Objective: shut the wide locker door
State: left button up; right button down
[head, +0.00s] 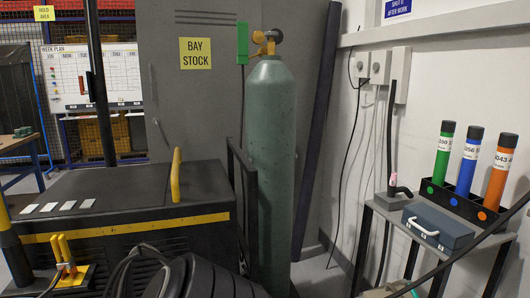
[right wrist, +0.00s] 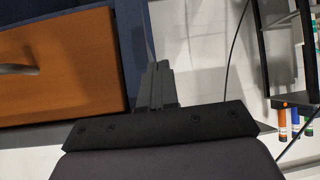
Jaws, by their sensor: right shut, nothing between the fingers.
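A tall grey locker (head: 205,100) stands at the back in the head view, with a yellow "BAY STOCK" sign (head: 196,53) on its front. A green gas cylinder (head: 270,150) stands in front of its right part and hides some of it. A dark upright strip (head: 318,120) leans to the right of the cylinder; I cannot tell whether it is a door edge. My right gripper (right wrist: 160,68) is shut and empty in the right wrist view, beside an orange-brown panel (right wrist: 60,65) with a metal handle. My left gripper is not in view.
A trolley (head: 395,215) at right carries a blue case (head: 438,226) and green, blue and orange tubes. Cables hang on the wall. Little floor shows between cylinder and trolley.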

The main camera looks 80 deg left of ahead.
aim_at(190, 75)
jog(key=i+l+u, duration=0.15)
jog(key=u, duration=2.9)
jog(key=i+j+u, duration=0.2)
jog(key=j+u, duration=0.3)
jog(key=i+j+u, duration=0.3)
jog(key=j+u, duration=0.2)
jog(key=i+j+u, duration=0.65)
jog(key=i+u, duration=0.15)
jog(key=u, duration=0.15)
jog(key=i+j+z, duration=0.1)
jog(key=i, duration=0.45)
jog(key=i+j+z, duration=0.1)
jog(key=i, duration=0.45)
jog(key=i+z, duration=0.35)
jog(key=i, duration=0.15)
jog(key=i+j+z, duration=0.1)
jog(key=i+z, duration=0.25)
jog(key=i, duration=0.15)
